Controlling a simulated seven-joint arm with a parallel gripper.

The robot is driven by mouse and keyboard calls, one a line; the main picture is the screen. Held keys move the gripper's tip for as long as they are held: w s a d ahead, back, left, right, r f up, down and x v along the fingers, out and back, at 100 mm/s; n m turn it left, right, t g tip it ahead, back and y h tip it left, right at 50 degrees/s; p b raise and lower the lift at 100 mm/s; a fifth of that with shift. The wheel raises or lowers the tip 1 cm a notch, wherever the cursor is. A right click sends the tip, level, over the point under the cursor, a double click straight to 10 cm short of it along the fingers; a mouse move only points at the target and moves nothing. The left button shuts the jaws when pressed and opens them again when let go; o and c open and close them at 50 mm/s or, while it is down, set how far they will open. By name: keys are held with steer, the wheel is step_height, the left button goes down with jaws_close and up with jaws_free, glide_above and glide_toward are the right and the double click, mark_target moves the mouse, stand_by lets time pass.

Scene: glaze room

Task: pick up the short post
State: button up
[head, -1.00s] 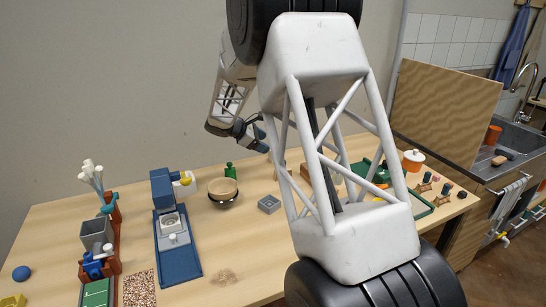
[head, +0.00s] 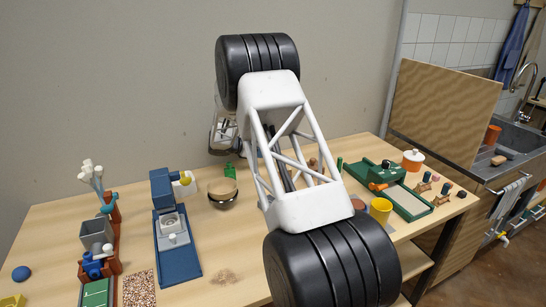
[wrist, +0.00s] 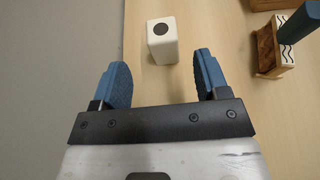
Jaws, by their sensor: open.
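In the wrist view a short, cream-white square post (wrist: 163,45) with a dark round spot on its top stands on the wooden table. My gripper (wrist: 160,72) is open and empty, its two blue fingers spread wide. The post shows just beyond the fingertips, roughly centred between them, and apart from both.
In the wrist view a brown wooden piece with a wavy-lined pale face (wrist: 285,52) stands to the right, with a dark blue part (wrist: 300,22) beside it. The table's edge and grey wall (wrist: 50,60) lie left. Bare table separates the post and the wooden piece.

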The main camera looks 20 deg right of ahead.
steer(key=shift+x, duration=1.3)
steer(key=shift+x, duration=2.65)
steer(key=shift+s+f, duration=0.1)
steer(key=shift+s, duration=0.05)
steer(key=shift+a, duration=0.1)
steer(key=c, duration=1)
steer(key=shift+c, duration=0.2)
